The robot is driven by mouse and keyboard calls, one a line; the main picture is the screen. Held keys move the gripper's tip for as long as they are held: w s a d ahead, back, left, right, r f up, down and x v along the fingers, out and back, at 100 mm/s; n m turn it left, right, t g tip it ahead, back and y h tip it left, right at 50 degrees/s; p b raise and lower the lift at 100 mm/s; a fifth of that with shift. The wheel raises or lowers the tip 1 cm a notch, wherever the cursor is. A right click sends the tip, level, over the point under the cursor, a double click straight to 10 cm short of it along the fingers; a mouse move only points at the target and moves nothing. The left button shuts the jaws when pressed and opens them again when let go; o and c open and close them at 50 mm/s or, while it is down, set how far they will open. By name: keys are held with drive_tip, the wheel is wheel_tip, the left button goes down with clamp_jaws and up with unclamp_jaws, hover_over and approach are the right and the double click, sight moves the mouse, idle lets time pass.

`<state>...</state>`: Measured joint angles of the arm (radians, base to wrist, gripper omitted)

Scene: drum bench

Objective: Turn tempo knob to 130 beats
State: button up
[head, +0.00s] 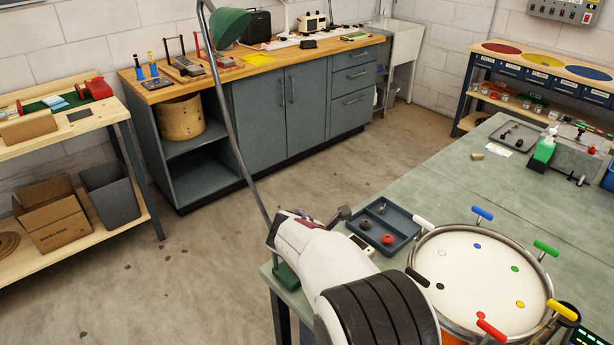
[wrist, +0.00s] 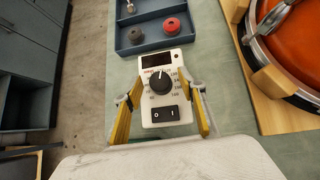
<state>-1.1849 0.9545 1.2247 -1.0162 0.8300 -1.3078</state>
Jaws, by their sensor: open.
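The tempo box (wrist: 187,56) is white and lies on the bench, with a dark blank display (wrist: 161,57) at its top. Its black tempo knob (wrist: 159,83) sits in the middle, with a pale pointer mark toward the top, slightly left. The printed numbers around it are too small to read surely. A black rocker switch (wrist: 166,114) is below the knob. My gripper (wrist: 163,90) is open, its yellow-padded fingers on either side of the box and apart from the knob. In the head view, my arm partly hides the box (head: 360,243).
A blue-grey tray (wrist: 126,40) with a red ring (wrist: 172,25) and a grey ring (wrist: 136,35) lies just beyond the box. A drum (head: 478,275) with coloured key handles stands to the right. A lamp pole (head: 232,110) rises at the left of my arm.

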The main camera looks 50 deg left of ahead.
drive_tip(key=shift+d+n, duration=0.1)
drive_tip(key=shift+n, duration=0.3)
drive_tip(key=shift+n+y, duration=0.4)
drive_tip(key=shift+y, duration=0.1)
drive_tip(key=shift+s+r, duration=0.15)
drive_tip(key=v, duration=0.7)
drive_tip(key=shift+s+d+r, duration=0.15)
drive_tip(key=shift+r, duration=0.05)
drive_tip(key=w+a+r+n+g+y, duration=0.3)
drive_tip(key=a+r+n+y, duration=0.6)
drive_tip(key=a, duration=0.5)
wheel_tip(320, 180, up, 2)
drive_tip(key=shift+w+r+n+g, duration=0.15)
drive_tip(key=shift+n+g, duration=0.35)
drive_tip(key=shift+g, duration=0.3)
